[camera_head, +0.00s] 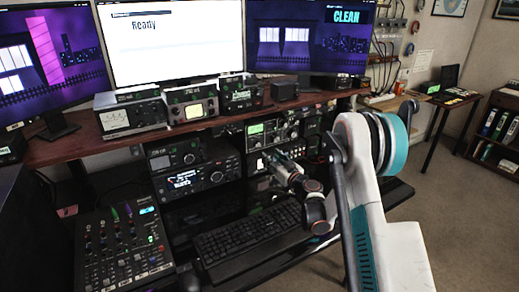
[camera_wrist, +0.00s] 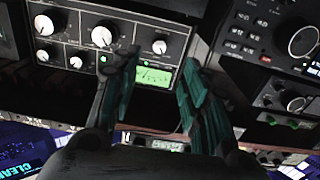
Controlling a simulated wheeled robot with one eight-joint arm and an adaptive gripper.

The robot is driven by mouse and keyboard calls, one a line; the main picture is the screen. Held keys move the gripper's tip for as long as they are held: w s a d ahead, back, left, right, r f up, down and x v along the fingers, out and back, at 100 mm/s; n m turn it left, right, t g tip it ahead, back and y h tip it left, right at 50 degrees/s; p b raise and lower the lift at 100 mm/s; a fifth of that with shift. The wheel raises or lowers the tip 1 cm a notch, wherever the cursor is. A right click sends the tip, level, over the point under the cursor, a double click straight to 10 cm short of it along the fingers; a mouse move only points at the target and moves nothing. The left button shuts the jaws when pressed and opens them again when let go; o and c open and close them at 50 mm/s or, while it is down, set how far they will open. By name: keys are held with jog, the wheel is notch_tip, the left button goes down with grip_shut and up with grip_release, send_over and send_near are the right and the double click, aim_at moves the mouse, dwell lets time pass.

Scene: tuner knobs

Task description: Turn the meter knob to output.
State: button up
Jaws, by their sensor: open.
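A dark tuner panel (camera_wrist: 125,25) with a lit green meter (camera_wrist: 153,77) and several silver knobs fills the upper left of the wrist view. One silver knob (camera_wrist: 160,47) shows above the meter, just beyond and between my fingertips. Other knobs (camera_wrist: 102,36) lie to its left. The labels are too small to read, so I cannot tell which is the meter knob or where it points. My gripper (camera_wrist: 161,68) is open and holds nothing; contact with the panel is not visible. In the head view my gripper (camera_head: 272,159) is in front of the rack, below the green meter (camera_head: 256,128).
More radio units (camera_head: 192,173) stand left of my gripper. A keyboard (camera_head: 250,235) and a mixer (camera_head: 122,250) lie on the desk below. A wooden shelf (camera_head: 70,146) with monitors is above. In the wrist view another radio (camera_wrist: 265,35) is at right.

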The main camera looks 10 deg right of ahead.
aim_at(258, 145)
jog(key=b+x, duration=0.2)
jog(key=x, duration=0.8)
jog(key=shift+w+a+b, duration=0.1)
jog(key=shift+w+b, duration=0.2)
jog(key=shift+b, duration=0.1)
jog(key=shift+c, duration=0.2)
grip_shut()
